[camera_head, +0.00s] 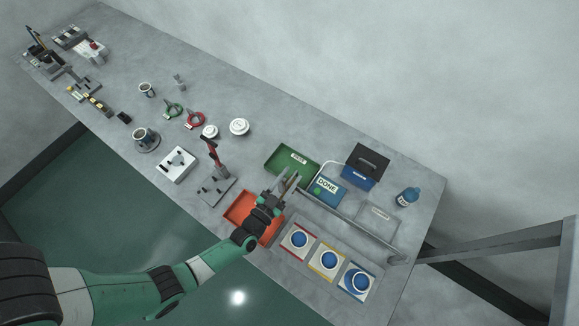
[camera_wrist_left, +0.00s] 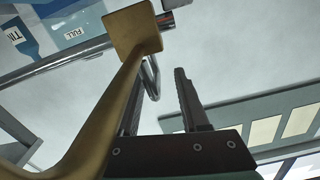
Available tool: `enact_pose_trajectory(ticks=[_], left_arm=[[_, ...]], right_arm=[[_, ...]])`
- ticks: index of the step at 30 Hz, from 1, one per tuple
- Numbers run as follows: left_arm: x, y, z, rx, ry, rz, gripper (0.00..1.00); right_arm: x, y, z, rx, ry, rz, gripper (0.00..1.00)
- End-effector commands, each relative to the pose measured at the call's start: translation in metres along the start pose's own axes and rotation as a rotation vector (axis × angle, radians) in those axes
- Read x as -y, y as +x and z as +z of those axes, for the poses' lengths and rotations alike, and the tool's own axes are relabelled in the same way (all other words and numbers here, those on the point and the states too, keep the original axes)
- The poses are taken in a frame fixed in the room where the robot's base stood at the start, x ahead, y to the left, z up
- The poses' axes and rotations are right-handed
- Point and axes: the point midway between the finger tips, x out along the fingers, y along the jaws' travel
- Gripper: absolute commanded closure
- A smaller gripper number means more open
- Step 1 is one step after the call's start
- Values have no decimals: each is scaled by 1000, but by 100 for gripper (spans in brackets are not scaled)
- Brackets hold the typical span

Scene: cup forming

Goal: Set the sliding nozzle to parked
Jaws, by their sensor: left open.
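A long metal rail (camera_head: 352,223) runs along the front of the table's right part, beside my left gripper (camera_head: 287,182). A thin pale curved tube (camera_head: 327,165) stands behind the rail's left end. I cannot make out the sliding nozzle for certain in the head view. In the left wrist view a brass-coloured curved bar with a square end (camera_wrist_left: 133,30) passes close to the camera; I cannot tell if it is the nozzle. My right gripper is not in view.
An orange tray (camera_head: 236,207) lies below my left gripper and a green tray (camera_head: 291,164) behind it.

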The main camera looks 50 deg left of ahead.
Motion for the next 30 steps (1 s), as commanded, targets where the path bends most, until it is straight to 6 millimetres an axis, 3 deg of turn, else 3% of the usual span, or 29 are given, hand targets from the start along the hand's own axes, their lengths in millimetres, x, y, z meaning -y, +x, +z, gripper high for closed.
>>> enact_pose_trajectory(ticks=[5,15,18,23,30], left_arm=[[-1,-11,-1,1,-1,2,55],[-1,-89,-2,2,1,6,55],[-2,-104,-2,-1,-2,6,55],[0,-116,0,0,0,1,55],[0,-116,0,0,0,-1,55]], right_arm=[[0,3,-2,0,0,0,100],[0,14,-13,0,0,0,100],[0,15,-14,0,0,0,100],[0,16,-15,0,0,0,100],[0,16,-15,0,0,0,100]])
